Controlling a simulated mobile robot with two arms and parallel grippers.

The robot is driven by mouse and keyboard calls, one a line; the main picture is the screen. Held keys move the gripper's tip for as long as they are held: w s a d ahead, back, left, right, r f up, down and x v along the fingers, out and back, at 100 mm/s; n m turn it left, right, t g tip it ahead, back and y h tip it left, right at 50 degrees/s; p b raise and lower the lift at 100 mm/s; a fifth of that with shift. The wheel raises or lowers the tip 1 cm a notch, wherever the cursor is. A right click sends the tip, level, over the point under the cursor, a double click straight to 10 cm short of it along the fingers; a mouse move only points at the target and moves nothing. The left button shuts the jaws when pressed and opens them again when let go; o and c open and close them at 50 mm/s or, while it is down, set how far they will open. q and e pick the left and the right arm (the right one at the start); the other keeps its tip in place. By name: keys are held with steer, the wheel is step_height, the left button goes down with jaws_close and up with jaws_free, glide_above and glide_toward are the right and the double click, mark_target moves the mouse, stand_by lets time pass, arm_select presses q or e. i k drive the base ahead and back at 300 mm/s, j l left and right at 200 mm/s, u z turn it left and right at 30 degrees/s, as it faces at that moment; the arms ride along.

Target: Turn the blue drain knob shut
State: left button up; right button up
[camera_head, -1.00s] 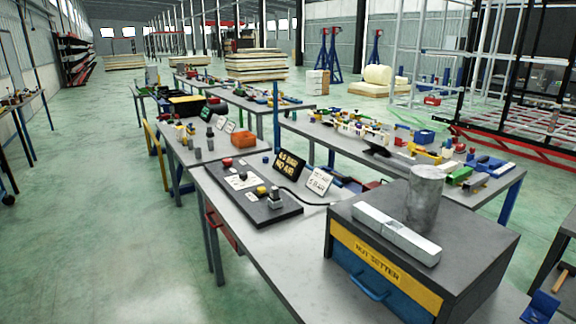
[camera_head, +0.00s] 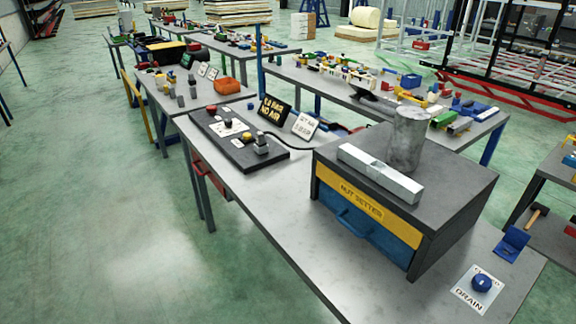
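The blue drain knob (camera_head: 482,283) sits on a white plate (camera_head: 470,299) marked DRAIN, on the near right corner of the grey workbench (camera_head: 285,235). A pale mark shows on top of the knob. Small lettering on the plate behind the knob is too small to read. Neither of my grippers is in the head view.
A nut setter cabinet (camera_head: 363,207) with a blue drawer stands left of the knob, with a metal cylinder (camera_head: 409,138) and a long bar (camera_head: 379,173) on it. A blue hinged piece (camera_head: 512,243) lies behind the knob. A dark control board (camera_head: 237,139) is farther back.

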mark_target(481, 283)
steer(key=z, duration=1.55)
